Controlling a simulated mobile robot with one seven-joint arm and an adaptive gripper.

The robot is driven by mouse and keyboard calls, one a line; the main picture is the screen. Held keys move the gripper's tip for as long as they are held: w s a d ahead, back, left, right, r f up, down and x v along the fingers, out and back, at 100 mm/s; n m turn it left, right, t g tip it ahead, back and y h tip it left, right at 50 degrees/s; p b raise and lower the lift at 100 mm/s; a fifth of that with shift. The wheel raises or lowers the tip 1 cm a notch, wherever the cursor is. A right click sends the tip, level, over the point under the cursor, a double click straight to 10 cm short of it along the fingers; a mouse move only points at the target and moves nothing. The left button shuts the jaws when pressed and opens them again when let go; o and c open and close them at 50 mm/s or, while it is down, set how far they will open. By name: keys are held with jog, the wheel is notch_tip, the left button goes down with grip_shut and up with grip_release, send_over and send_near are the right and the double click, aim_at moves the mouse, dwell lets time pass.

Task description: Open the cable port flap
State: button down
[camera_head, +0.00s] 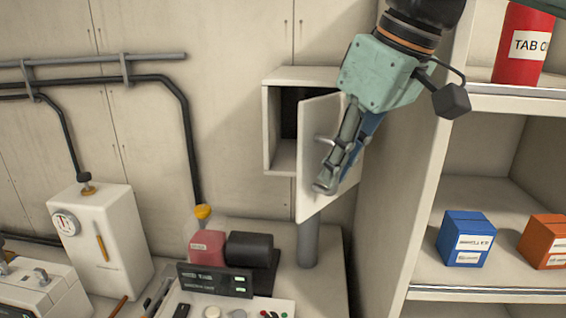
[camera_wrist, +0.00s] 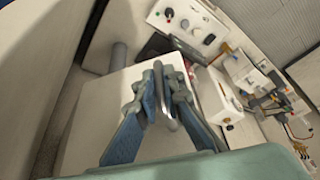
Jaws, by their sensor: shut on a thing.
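A pale wall box (camera_head: 305,75) has a cream cable port flap (camera_head: 310,185) on its front. The flap stands partly open, swung out from the box, with the dark inside showing at the left. My gripper (camera_head: 330,175) is in front of the flap, shut on the flap's metal handle (camera_head: 325,139). In the wrist view the handle (camera_wrist: 166,98) runs between the blue fingers of my gripper (camera_wrist: 160,85), with the pale flap (camera_wrist: 100,105) behind it. The fingers hide part of the handle and flap in the head view.
A shelf unit (camera_head: 490,100) at the right holds a red can (camera_head: 523,45), a blue box (camera_head: 466,240) and an orange box (camera_head: 545,242). A grey post (camera_head: 308,243) stands below the flap. Several devices, including a dark display (camera_head: 215,280), crowd the bench.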

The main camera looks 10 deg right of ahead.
jog(key=shift+d, duration=0.1)
dwell(0.3)
jog(key=c, duration=2.3)
grip_release()
jog(key=shift+r, duration=0.15)
jog(key=v, duration=1.2)
